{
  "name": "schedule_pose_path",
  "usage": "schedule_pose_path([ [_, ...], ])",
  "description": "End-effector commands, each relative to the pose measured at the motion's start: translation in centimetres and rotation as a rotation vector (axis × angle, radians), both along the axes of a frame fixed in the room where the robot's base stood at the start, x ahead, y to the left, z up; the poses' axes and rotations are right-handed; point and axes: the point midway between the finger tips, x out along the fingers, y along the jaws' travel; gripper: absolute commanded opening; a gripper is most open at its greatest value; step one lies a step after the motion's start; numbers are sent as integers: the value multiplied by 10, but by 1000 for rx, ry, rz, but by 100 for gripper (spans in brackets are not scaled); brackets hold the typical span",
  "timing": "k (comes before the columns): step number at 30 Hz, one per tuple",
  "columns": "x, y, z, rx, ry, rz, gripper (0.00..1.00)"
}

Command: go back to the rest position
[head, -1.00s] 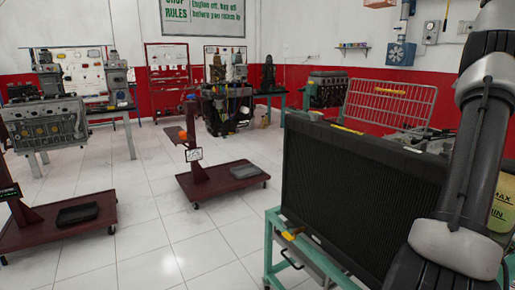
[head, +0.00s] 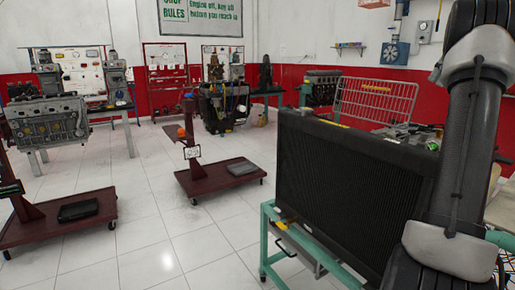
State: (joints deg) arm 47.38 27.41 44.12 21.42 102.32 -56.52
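My arm shows at the right edge of the head view, upright in front of the right end of a black radiator (head: 345,185). My gripper is outside the picture, so I cannot see whether it is open or holds anything. The radiator stands on a teal wheeled frame (head: 267,245). A yellow-handled part (head: 281,225) sits at the frame's left corner.
Two dark red wheeled engine stands stand on the left floor, one nearer (head: 60,222) and one farther (head: 220,180). An engine block (head: 47,122) hangs at left. A wire rack (head: 375,100) stands behind the radiator. White tiled floor (head: 150,215) is clear between stands and radiator.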

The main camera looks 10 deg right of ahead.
Motion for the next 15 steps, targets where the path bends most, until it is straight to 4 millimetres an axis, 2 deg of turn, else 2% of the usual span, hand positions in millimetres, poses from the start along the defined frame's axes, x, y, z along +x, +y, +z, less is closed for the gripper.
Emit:
schedule_pose_path([
  [1, 2, 16, 4, -1, 4, -6, 32],
  [5, 5, 56, 9, -5, 19, -40, 32],
  [8, 3, 95, 11, -10, 31, -70, 32],
  [9, 0, 114, 11, -13, 36, -85, 32],
  [11, -8, 146, 8, -20, 43, -107, 32],
  [15, -44, 226, -13, -43, 52, -168, 32],
])
